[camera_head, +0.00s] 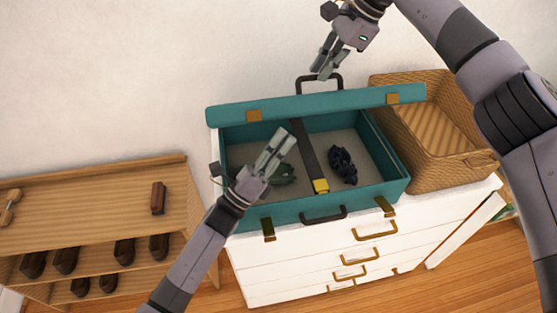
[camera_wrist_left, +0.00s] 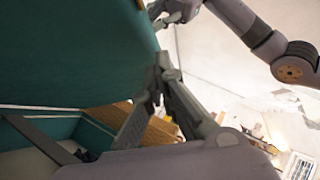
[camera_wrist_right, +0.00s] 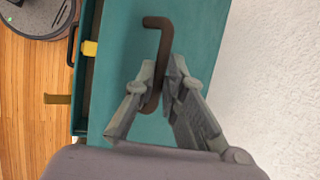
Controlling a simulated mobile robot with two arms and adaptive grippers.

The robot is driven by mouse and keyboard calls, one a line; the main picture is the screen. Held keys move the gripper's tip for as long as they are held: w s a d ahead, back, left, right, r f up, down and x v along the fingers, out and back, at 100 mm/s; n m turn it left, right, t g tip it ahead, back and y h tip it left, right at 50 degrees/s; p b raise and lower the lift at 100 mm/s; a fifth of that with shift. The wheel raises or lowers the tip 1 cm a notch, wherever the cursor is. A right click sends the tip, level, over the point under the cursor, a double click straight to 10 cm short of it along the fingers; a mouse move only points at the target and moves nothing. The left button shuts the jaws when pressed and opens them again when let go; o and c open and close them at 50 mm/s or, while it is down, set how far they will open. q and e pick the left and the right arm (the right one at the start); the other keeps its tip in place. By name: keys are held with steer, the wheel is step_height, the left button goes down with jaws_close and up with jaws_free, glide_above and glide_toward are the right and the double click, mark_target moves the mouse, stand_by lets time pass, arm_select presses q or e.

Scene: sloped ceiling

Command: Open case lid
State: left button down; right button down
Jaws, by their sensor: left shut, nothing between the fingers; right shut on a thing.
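The teal case (camera_head: 397,190) stands open on the white dresser, its lid (camera_head: 320,104) raised at the back and seen nearly edge-on. The lid's dark handle (camera_head: 321,78) is at its top edge. My right gripper (camera_head: 322,72) is at this handle; the right wrist view shows its fingers (camera_wrist_right: 165,75) shut on the brown handle (camera_wrist_right: 159,45). My left gripper (camera_head: 279,140) is shut and empty, over the left part of the open case. In the left wrist view the lid (camera_wrist_left: 70,50) fills the upper left, close to the left fingers (camera_wrist_left: 160,80).
Inside the case are a dark strap with a yellow buckle (camera_head: 320,186), a dark blue item (camera_head: 343,165) and a green item partly behind my left gripper. A wicker basket (camera_head: 425,125) stands close at the right. A wooden shoe rack (camera_head: 95,200) is at the left.

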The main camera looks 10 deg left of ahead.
arm_select(q)
steer(key=shift+w+r, duration=0.2)
steer(key=shift+r, duration=0.05)
arm_select(e)
steer(key=shift+w+f, duration=0.1)
steer(key=shift+f, duration=0.3)
